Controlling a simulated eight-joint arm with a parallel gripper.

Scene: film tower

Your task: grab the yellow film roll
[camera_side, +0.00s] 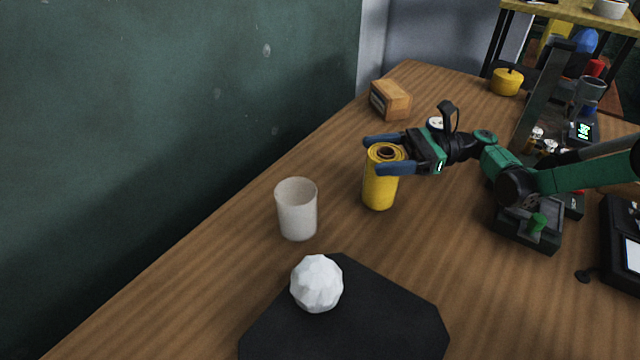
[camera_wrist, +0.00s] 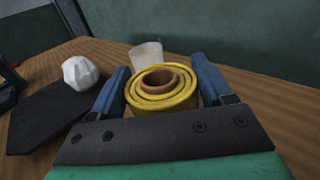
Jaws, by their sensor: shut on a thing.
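The yellow film roll (camera_side: 380,188) stands upright on the wooden table in the side view. It shows from above as yellow coils around a brown core in the wrist view (camera_wrist: 163,89). My gripper (camera_side: 381,155) is around the upper part of the roll, with one blue finger on each side. In the wrist view the two blue fingers of my gripper (camera_wrist: 160,88) flank the roll, shut on it. The roll's lower part is hidden in the wrist view. I cannot tell whether its base touches the table.
A whitish cup (camera_side: 297,210) stands left of the roll. A white faceted ball (camera_side: 317,284) rests on a black mat (camera_side: 400,325) in front. A wooden box (camera_side: 391,99) stands behind, near the table's far edge. A yellow pot (camera_side: 507,82) is at the back right.

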